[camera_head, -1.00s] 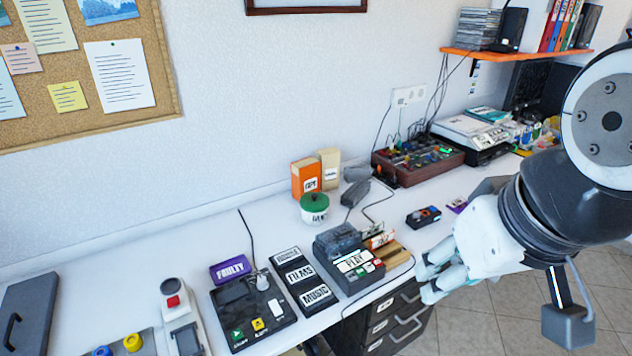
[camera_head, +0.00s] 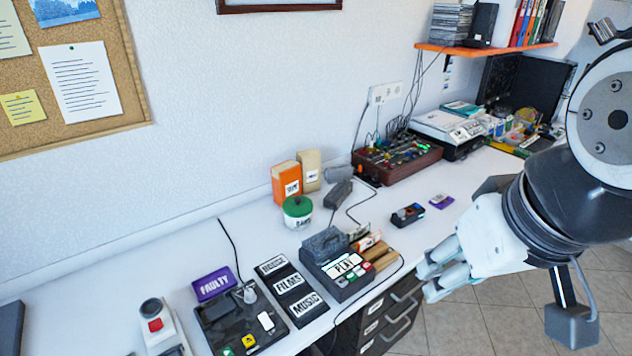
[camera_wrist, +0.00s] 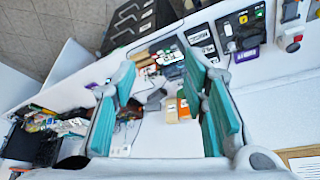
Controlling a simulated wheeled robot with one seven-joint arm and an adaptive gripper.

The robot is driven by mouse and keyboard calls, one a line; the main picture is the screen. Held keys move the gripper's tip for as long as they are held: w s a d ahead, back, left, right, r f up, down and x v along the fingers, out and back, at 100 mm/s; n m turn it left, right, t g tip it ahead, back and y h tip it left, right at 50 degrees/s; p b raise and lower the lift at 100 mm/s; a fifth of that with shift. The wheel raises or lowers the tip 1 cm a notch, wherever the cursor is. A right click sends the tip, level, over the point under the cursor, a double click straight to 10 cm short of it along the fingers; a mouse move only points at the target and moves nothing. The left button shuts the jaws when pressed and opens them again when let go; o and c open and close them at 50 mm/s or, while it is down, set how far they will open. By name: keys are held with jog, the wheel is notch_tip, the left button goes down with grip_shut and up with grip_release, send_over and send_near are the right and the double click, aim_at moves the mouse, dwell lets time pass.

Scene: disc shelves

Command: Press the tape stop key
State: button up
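The tape player (camera_head: 326,246) is a dark box with a white PLAY label (camera_head: 343,265), near the front edge of the desk. Its small green, red and white keys (camera_head: 357,272) sit beside and below that label. I cannot read which one is the stop key. In the wrist view the player's keys (camera_wrist: 166,58) show small, between the fingers. My gripper (camera_head: 431,278) is empty, to the right of the player and apart from it, past the desk's front edge in the picture. In the wrist view its teal fingers (camera_wrist: 160,90) are spread wide.
Left of the player lie the HOUSE, FILMS and MUSIC labelled blocks (camera_head: 290,285) and a black device with a purple FAULTY sign (camera_head: 213,283). Drawers (camera_head: 385,325) are under the desk.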

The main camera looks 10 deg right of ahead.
jog(key=shift+s+d, duration=0.1)
jog(key=shift+d, duration=0.1)
jog(key=shift+c, duration=1.1)
grip_shut()
